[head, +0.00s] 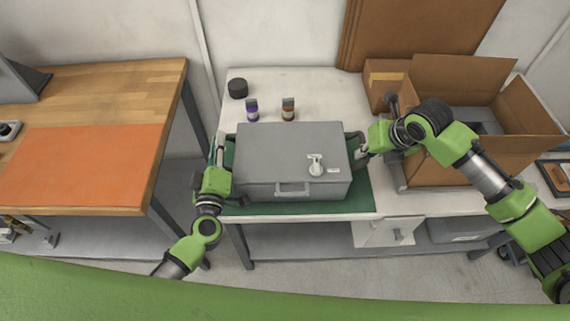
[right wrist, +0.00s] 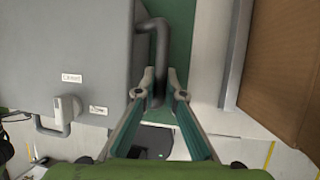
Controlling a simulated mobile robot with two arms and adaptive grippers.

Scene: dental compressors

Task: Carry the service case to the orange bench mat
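The grey service case (head: 290,150) lies flat and closed on a green mat (head: 360,195) on the white table. The orange bench mat (head: 80,165) lies on the wooden bench at left. My right gripper (head: 361,148) is at the case's right side. In the right wrist view the fingers of my right gripper (right wrist: 162,82) stand on both sides of the case's dark side handle (right wrist: 158,55) and appear closed on it. My left gripper (head: 219,155) is at the case's left side; its fingertips are too small to judge.
A dark round tin (head: 237,88), a purple bottle (head: 252,110) and a brown bottle (head: 288,109) stand behind the case. An open cardboard box (head: 460,125) is at right. A floor gap separates the wooden bench (head: 130,85) from the table (head: 320,85). The orange mat is clear.

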